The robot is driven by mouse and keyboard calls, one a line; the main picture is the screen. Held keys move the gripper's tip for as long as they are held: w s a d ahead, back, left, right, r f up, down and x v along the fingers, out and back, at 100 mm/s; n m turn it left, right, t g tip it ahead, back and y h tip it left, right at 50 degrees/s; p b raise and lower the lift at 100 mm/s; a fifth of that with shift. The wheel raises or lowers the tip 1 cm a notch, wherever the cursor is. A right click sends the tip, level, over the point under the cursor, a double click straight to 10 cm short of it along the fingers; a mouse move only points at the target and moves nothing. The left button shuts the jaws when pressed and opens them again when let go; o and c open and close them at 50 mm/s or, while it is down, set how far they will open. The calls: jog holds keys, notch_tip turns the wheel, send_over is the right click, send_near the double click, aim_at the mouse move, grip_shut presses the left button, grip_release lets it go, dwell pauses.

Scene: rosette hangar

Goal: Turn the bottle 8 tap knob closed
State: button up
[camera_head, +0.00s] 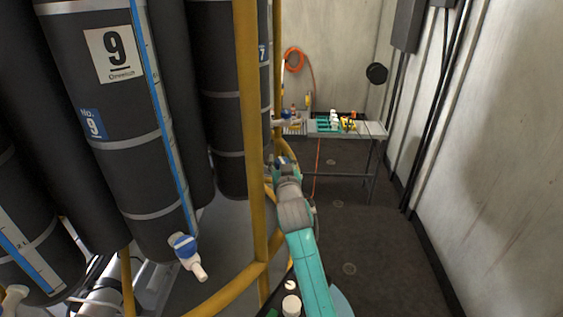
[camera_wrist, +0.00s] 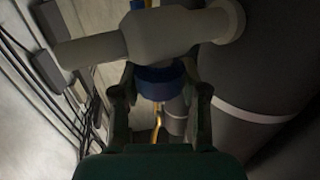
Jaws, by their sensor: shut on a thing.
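In the wrist view a white tap (camera_wrist: 150,38) runs across the top, joined at the right to a dark grey bottle (camera_wrist: 255,80). Its blue knob (camera_wrist: 160,84) sits between the two fingers of my gripper (camera_wrist: 160,100), which is shut on it. No number shows on this bottle in the wrist view, so I cannot read that it is bottle 8. In the head view my gripper (camera_head: 284,164) is small, at the end of my teal arm beyond the yellow rail; the knob there is mostly hidden.
Bottle 9 (camera_head: 105,120) stands at the left with its own blue-knobbed tap (camera_head: 187,255). A yellow post (camera_head: 250,130) and curved rail (camera_head: 225,292) stand close to my arm. A table (camera_head: 372,130) with small items is at the back. The floor at right (camera_head: 385,255) is clear.

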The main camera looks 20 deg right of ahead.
jog(key=shift+f, duration=0.1)
jog(key=o, duration=1.2)
jog(key=shift+c, duration=0.2)
jog(key=s+a, duration=0.1)
jog(key=s, duration=1.1)
jog(key=shift+a, duration=0.3)
